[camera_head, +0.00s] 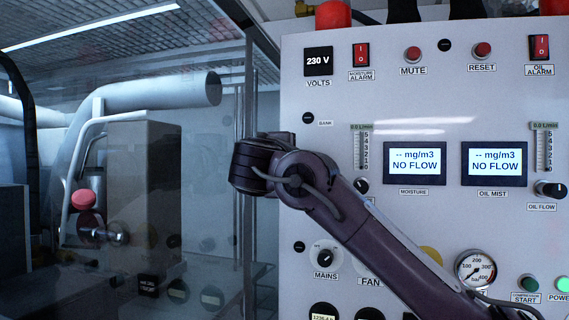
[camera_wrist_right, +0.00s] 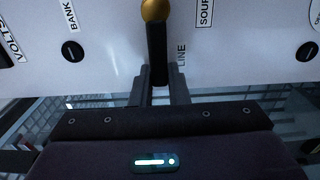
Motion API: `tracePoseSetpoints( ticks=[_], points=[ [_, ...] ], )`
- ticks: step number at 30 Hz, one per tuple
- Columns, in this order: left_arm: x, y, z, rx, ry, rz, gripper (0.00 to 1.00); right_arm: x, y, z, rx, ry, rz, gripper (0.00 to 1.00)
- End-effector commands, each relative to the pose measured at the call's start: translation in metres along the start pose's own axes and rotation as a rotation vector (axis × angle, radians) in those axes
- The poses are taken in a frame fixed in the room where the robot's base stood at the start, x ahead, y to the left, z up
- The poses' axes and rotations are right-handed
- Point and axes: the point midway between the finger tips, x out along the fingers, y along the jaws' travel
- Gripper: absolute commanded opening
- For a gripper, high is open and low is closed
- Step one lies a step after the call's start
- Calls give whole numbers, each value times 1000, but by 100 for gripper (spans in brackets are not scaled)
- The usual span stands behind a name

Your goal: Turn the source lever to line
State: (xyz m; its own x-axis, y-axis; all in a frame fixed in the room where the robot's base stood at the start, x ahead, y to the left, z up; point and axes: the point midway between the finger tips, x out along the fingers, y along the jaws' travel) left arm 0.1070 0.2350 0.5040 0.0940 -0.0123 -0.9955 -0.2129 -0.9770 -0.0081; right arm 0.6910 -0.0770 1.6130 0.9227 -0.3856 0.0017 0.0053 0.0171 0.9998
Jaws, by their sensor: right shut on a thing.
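The source lever (camera_wrist_right: 156,50) is a black handle on a round brass pivot (camera_wrist_right: 154,10) at the top of the right wrist view. The handle runs straight down in that view, beside the LINE label (camera_wrist_right: 181,54). My right gripper (camera_wrist_right: 160,78) is shut on the handle's free end, with a dark finger on each side. In the head view my right wrist (camera_head: 275,165) is at the panel's left edge and hides the lever and fingers. The BANK label (camera_wrist_right: 71,16) is left of the lever in the right wrist view. My left gripper is out of view.
The white control panel (camera_head: 330,100) fills the right of the head view, with switches, gauges, a MAINS knob (camera_head: 324,256) and two NO FLOW displays (camera_head: 415,162). My right forearm crosses its lower part. Glass and pipework (camera_head: 150,92) stand to the left.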

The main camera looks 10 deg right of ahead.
Motion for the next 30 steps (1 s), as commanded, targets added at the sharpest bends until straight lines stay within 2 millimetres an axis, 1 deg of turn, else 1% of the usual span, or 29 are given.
tracePoseSetpoints(
  ticks=[1, 2, 6, 14, 17, 20, 24, 27, 30],
  points=[
    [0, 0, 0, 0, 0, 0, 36, 0, 2, 1, 2, -2, 1, 0],
    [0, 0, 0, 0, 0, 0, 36, 0, 2, 1, 2, -2, 1, 19],
    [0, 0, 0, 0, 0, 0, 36, 0, 1, 1, 2, -2, 0, 36],
    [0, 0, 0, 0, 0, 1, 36, 0, 0, 0, 1, -1, 0, 36],
    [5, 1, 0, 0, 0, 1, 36, -6, -2, -1, 2, 1, 1, 36],
    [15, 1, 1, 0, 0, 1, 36, -20, -4, -2, 2, 2, 1, 36],
    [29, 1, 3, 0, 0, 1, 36, -45, -4, -2, 2, 3, 2, 36],
    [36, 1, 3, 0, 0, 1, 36, -61, -2, -1, 3, 2, 3, 36],
    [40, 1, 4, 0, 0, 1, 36, -72, 0, -1, 1, 0, 3, 36]
  ],
)
